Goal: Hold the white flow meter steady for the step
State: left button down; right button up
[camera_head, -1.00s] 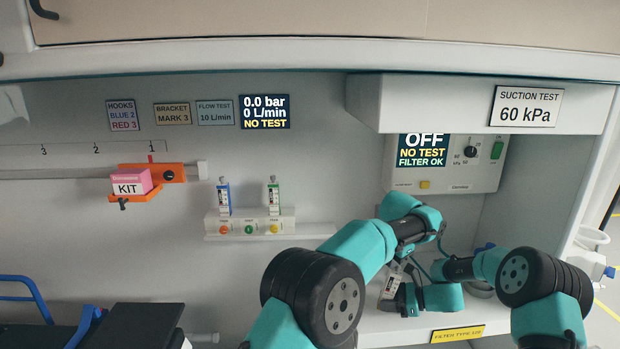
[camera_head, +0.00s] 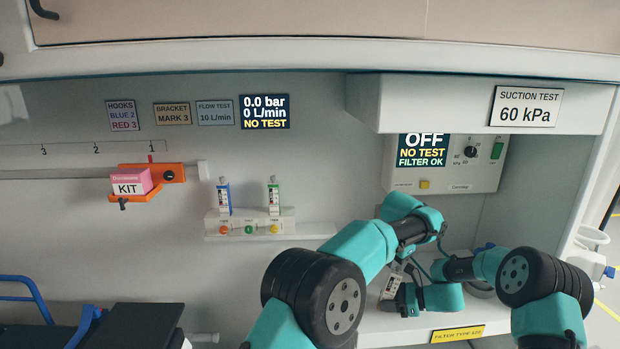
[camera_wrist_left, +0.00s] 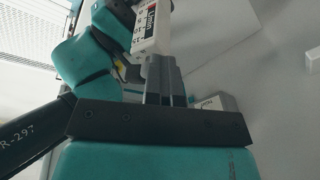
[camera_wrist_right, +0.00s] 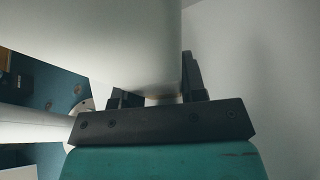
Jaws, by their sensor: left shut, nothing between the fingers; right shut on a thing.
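The white flow meter (camera_head: 391,286) with a printed scale is above the counter at the lower middle right, tilted. My right gripper (camera_head: 402,298) is shut on it from the right. In the right wrist view, a large white body (camera_wrist_right: 140,40) fills the space between the right fingers. In the left wrist view, the meter's scale face (camera_wrist_left: 150,25) is just beyond the tips of my left gripper (camera_wrist_left: 163,68). The left gripper is shut with nothing between its fingers; whether its tips touch the meter I cannot tell. The wall display (camera_head: 265,111) reads 0.0 bar, 0 L/min, NO TEST.
An orange bracket (camera_head: 172,173) carries a pink kit box (camera_head: 131,183). A suction unit (camera_head: 454,176) is behind my arms. A yellow filter label (camera_head: 457,333) marks the counter edge.

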pick_arm(q)
jog(key=shift+s+f, duration=0.3)
jog(key=shift+f, duration=0.3)
jog(key=shift+s+d, duration=0.5)
jog(key=shift+s, duration=0.15)
jog(key=shift+s+a, duration=0.15)
jog(key=shift+a, duration=0.05)
dwell(0.4)
notch_tip(320, 180, up, 6)
jog(key=shift+d+r, duration=0.25)
jog(key=shift+d, duration=0.15)
dwell(0.4)
jog(key=shift+w+a+r, duration=0.15)
jog(key=shift+w+r, duration=0.15)
jog(key=shift+w, duration=0.25)
jog(key=shift+w+a+r, duration=0.15)
jog(key=shift+w+r, duration=0.15)
jog(key=shift+w, duration=0.2)
